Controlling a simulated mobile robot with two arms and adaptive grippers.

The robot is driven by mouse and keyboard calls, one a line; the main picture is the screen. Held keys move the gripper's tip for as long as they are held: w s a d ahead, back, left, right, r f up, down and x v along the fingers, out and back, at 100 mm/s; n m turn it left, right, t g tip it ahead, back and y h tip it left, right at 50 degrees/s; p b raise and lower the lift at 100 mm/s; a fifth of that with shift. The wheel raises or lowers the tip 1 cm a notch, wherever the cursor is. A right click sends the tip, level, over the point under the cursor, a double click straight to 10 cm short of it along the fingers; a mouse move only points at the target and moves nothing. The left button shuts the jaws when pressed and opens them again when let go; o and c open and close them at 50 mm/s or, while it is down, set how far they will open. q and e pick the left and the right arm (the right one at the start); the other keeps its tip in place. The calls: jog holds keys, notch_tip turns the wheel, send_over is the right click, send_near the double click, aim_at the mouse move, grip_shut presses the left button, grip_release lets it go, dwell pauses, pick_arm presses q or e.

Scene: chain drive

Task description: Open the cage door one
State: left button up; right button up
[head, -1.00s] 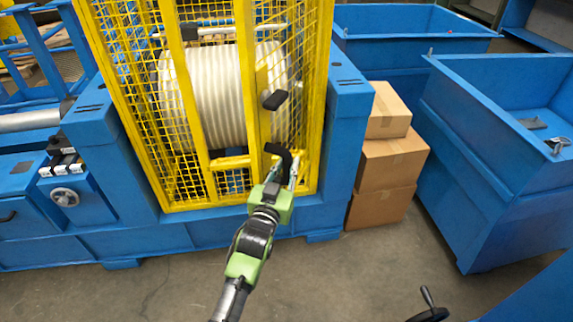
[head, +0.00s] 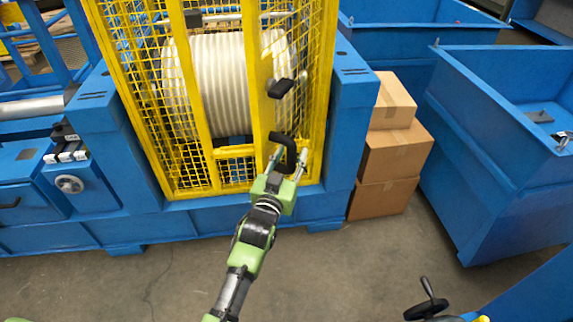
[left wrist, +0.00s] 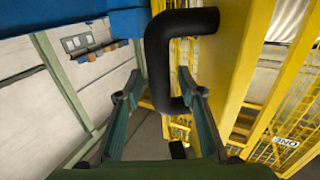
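The yellow mesh cage (head: 205,110) stands in the middle of the head view, around a large pale ribbed drum. A black bent handle (head: 289,150) sits low on the yellow front frame. It also shows large in the left wrist view (left wrist: 158,65), where a sign reading ONE (left wrist: 285,142) hangs on the mesh. My left gripper (head: 288,162) is at this handle with its fingers spread. In the left wrist view the handle's long bar is between the open fingers (left wrist: 160,93), with gaps visible on both sides. The door looks closed. My right gripper is not in view.
A black knob-like part (head: 280,88) sits higher on the yellow frame. Blue machine framing (head: 345,130) flanks the cage. Stacked cardboard boxes (head: 392,155) and blue bins (head: 490,160) stand to the right. A black handwheel (head: 427,305) is at the bottom right. Open floor lies in front.

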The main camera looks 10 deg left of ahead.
pick_arm(q)
jog(key=s+a, duration=0.1)
jog(key=s, duration=1)
jog(key=shift+s+a, duration=0.25)
